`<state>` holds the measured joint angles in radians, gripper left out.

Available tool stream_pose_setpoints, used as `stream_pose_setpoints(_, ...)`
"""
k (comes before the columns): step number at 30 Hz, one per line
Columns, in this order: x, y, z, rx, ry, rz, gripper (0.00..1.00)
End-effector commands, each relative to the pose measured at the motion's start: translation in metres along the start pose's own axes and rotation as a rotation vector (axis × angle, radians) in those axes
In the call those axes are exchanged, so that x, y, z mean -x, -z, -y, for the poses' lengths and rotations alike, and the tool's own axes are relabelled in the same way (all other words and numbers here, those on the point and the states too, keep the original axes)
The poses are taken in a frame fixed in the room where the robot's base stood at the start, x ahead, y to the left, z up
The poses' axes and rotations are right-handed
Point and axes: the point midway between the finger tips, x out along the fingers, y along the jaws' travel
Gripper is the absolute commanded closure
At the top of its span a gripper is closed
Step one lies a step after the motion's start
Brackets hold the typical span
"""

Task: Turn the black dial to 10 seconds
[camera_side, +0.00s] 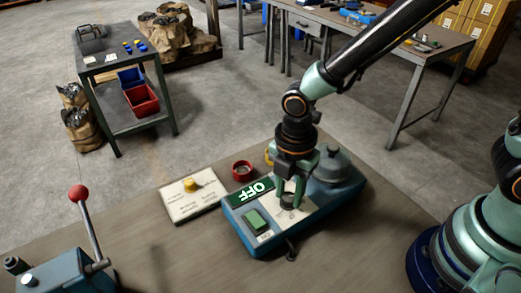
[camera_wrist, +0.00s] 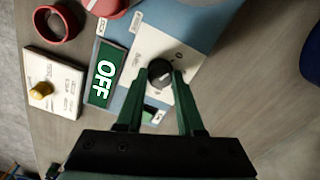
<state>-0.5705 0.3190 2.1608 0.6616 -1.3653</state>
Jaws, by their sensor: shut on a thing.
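The black dial (camera_wrist: 160,72) sits on a white plate (camera_wrist: 145,45) on top of a blue box (camera_side: 243,236). My gripper (camera_wrist: 162,78) points down at the dial with one green finger on each side of it, shut on it. In the side view my gripper (camera_side: 290,196) stands over the white plate and its fingers partly hide the dial. The dial has a light mark on its face, but the scale is too small to read. A green sign (camera_side: 251,192) reading OFF is on the box, and it also shows in the wrist view (camera_wrist: 105,74).
A green button (camera_side: 257,220) is on the box's front left. A white board with a yellow knob (camera_side: 191,185) and a red ring (camera_side: 242,170) lie to the left. A red-balled lever (camera_side: 78,193) stands at front left.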

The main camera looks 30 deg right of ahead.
Motion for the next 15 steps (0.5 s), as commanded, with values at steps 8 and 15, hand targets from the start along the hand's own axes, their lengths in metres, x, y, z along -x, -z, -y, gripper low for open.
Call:
stream_pose_setpoints(8,0.0007,0.0000,0.0000,-0.149,0.000,0.000,1.00)
stream_pose_setpoints(15,0.0008,0.0000,0.0000,-0.366,0.000,0.000,1.00)
